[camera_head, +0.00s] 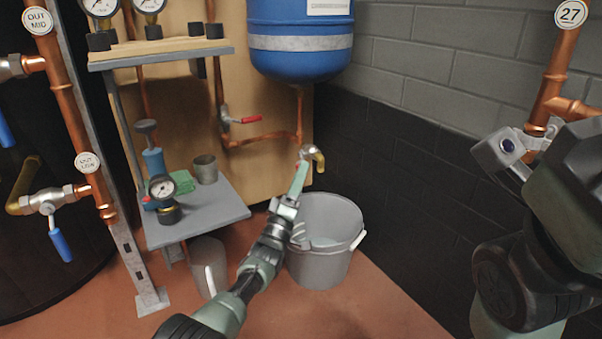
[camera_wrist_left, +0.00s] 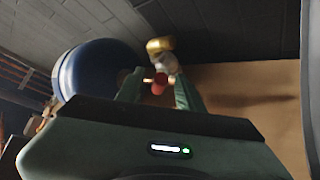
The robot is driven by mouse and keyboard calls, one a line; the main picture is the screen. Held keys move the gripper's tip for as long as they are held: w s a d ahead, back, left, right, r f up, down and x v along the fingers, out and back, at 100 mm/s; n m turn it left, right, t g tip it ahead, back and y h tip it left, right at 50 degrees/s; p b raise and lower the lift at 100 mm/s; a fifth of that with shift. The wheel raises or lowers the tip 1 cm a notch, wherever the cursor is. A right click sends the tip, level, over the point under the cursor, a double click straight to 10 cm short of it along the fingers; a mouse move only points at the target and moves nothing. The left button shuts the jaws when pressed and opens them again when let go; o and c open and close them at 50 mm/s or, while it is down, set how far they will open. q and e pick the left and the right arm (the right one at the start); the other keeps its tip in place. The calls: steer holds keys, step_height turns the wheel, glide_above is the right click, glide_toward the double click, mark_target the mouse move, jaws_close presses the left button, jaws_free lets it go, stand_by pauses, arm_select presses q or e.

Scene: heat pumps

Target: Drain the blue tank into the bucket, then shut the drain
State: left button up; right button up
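The blue tank (camera_head: 300,50) hangs at the top middle, and part of it shows in the left wrist view (camera_wrist_left: 95,72). A copper pipe (camera_head: 299,112) runs down from it to a drain valve with a brass spout (camera_head: 319,160). The grey bucket (camera_head: 320,268) stands on the floor below the spout, with a paler surface inside. My left gripper (camera_head: 301,168) is at the drain valve. In the left wrist view its open fingers (camera_wrist_left: 158,88) stand either side of a red handle (camera_wrist_left: 158,85), with gaps visible. My right gripper does not show, only arm parts.
A second valve with a red lever (camera_head: 248,119) sits on the pipe left of the drain. A grey shelf (camera_head: 215,208) holds a gauge, a cup and tools. Another bucket (camera_head: 208,265) stands beneath it. A pipe tagged 27 (camera_head: 558,60) is at right.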

arm_select(q)
steer(key=p+v, duration=0.3)
steer(key=v, duration=0.4)
steer(key=shift+p, duration=0.35)
steer(key=shift+s+f, duration=0.1)
